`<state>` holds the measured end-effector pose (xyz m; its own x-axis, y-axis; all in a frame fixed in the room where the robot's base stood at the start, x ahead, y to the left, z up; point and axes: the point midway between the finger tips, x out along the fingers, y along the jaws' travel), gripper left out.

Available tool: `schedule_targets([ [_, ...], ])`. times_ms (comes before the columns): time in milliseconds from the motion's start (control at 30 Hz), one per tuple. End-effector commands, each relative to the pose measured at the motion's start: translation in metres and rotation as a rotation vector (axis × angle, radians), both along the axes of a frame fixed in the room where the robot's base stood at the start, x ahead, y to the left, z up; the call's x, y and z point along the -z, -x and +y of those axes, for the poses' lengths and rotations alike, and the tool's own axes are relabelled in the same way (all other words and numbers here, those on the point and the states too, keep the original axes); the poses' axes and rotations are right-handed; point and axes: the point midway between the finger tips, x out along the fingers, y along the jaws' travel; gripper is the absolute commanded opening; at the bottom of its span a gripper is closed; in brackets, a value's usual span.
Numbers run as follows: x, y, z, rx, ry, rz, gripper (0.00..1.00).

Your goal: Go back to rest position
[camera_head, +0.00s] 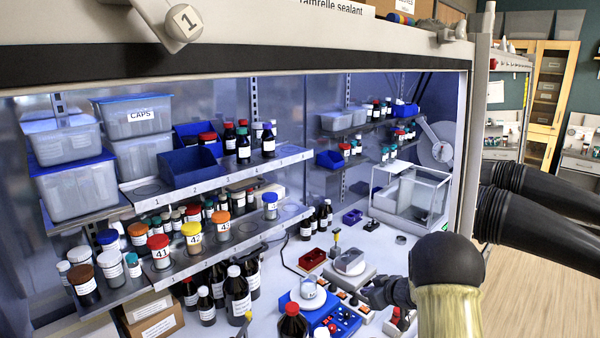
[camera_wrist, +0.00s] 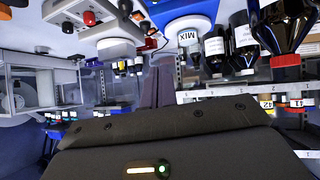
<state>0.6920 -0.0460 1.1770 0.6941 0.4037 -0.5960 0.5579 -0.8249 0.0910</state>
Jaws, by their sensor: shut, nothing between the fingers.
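My gripper (camera_head: 376,292) shows in the camera_head view as a small dark shape low over the white worktop, right of the blue stirrer (camera_head: 338,318). My arm, with its black rounded joint and pale yellow part, hides some of the worktop behind it. In the camera_wrist view the dark gripper body fills the lower middle, and the narrow fingers (camera_wrist: 157,88) point up the picture, shut with nothing held. The scene appears upside down there.
A grey balance-like device (camera_head: 350,265) and a red tray (camera_head: 312,258) stand close to my gripper. Shelves (camera_head: 195,265) carry several capped bottles at left. A glass-sided balance (camera_head: 410,195) stands behind. Black glove sleeves (camera_head: 540,205) stick out at right.

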Motion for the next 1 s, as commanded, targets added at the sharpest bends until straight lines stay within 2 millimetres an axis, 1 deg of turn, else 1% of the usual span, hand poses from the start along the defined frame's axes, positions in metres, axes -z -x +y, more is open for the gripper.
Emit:
schedule_targets([
  [133, -0.014, 0.008, -0.003, 0.099, 0.027, -0.012, 0.00],
  [233, -0.024, 0.020, -0.007, 0.186, 0.054, -0.005, 0.00],
  [267, -0.027, 0.026, -0.008, 0.215, 0.063, 0.001, 0.00],
  [367, -0.034, 0.054, -0.011, 0.327, 0.094, 0.044, 0.00],
  [467, -0.036, 0.093, -0.010, 0.425, 0.122, 0.118, 0.00],
  [500, -0.035, 0.111, -0.009, 0.459, 0.130, 0.156, 0.00],
  [567, -0.032, 0.140, -0.006, 0.504, 0.141, 0.219, 0.00],
  [600, -0.030, 0.161, -0.002, 0.529, 0.147, 0.266, 0.00],
  [667, -0.025, 0.194, 0.004, 0.562, 0.149, 0.341, 0.00],
  [700, -0.021, 0.218, 0.009, 0.578, 0.151, 0.395, 0.00],
  [767, -0.016, 0.253, 0.018, 0.593, 0.148, 0.477, 0.00],
  [800, -0.012, 0.274, 0.024, 0.599, 0.146, 0.529, 0.00],
  [900, -0.006, 0.317, 0.038, 0.602, 0.135, 0.631, 0.00],
  [1000, -0.003, 0.340, 0.044, 0.600, 0.126, 0.690, 0.00],
])
